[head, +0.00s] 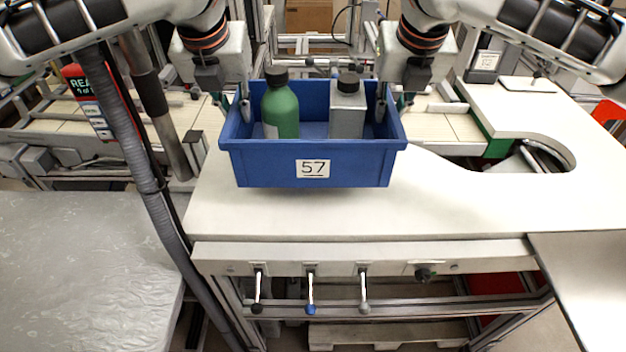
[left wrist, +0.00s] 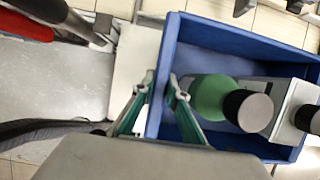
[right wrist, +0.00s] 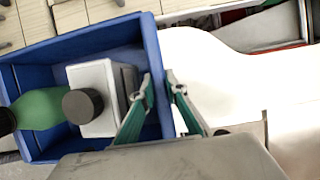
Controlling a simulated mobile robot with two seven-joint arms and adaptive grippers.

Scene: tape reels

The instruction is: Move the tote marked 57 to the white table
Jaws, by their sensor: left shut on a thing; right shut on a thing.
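The blue tote marked 57 (head: 270,165) is level over the white table (head: 330,215); a shadow shows under its front, and I cannot tell for sure whether it touches. It holds a green bottle (head: 281,112) with a dark cap and a grey square bottle (head: 347,115) with a dark cap. My left gripper (head: 232,108) is shut on the tote's left wall, one finger on each side, as the left wrist view (left wrist: 160,85) shows. My right gripper (head: 393,105) is shut on the right wall, also seen in the right wrist view (right wrist: 160,88).
Behind the table runs a conveyor (head: 440,125) with metal framing. A grey wrapped surface (head: 80,270) lies at the left, beyond a gap. The white tabletop is clear to the right, around a curved cutout (head: 545,155). Levers (head: 311,290) hang from the table's front.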

